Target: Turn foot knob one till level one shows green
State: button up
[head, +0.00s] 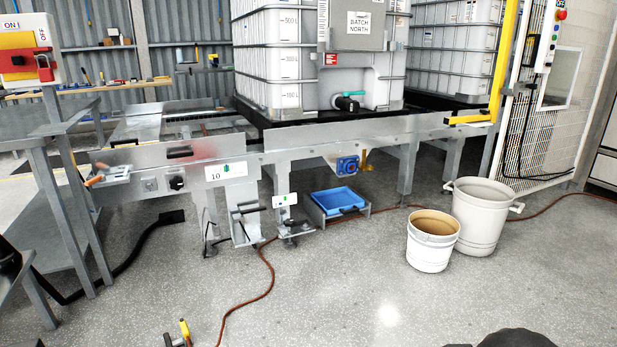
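A grey metal conveyor frame (320,134) stands on legs across the middle of the head view. Under its front beam are two low metal foot brackets, a left one (244,222) and a right one (292,229), with dark parts at their bases. A white plate marked 10 with a green symbol (226,170) is on the beam. A smaller white plate with a green mark (285,199) is above the right bracket. I cannot tell which part is foot knob one, nor read a level. My gripper is not in view.
A blue tray (338,200) sits under the beam. Two buckets, a smaller one (432,243) and a larger one (483,216), stand at right. A reddish cable (270,275) crosses the floor. A yellow-and-dark item (184,331) is at the bottom edge. The central floor is mostly clear.

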aim_at(289, 222)
jog(key=i+l+u, duration=0.2)
jog(key=i, duration=2.35)
jog(key=i+z, duration=0.15)
jog(key=i, duration=0.25)
jog(key=i+j+z, duration=0.15)
jog(key=i, duration=0.25)
